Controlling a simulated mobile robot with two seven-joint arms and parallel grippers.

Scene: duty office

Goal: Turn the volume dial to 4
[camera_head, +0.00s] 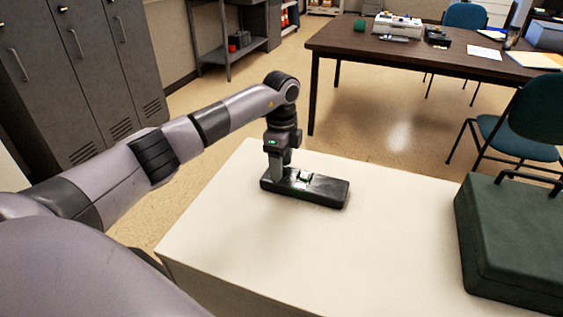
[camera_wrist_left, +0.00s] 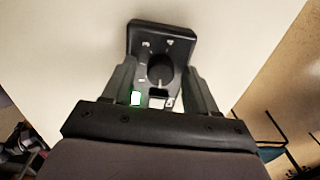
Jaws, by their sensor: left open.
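A black box-shaped device (camera_head: 328,192) lies flat on the white table. In the left wrist view the device (camera_wrist_left: 160,32) shows a round black dial (camera_wrist_left: 160,72) with a pale pointer mark toward the bottom of the picture. Small light marks sit around the dial, too blurred to read. A green-lit spot shows below it to the left. My left gripper (camera_head: 290,178) points down over the device. In the wrist view its two fingers (camera_wrist_left: 160,92) are open, one on each side of the dial, with gaps between. My right gripper is not in view.
The white table (camera_head: 250,255) is clear around the device. A dark green case (camera_head: 515,245) stands at its right edge. Beyond are a brown desk (camera_head: 400,62), a teal chair (camera_head: 525,130), a metal shelf (camera_head: 230,50) and grey lockers (camera_head: 70,70).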

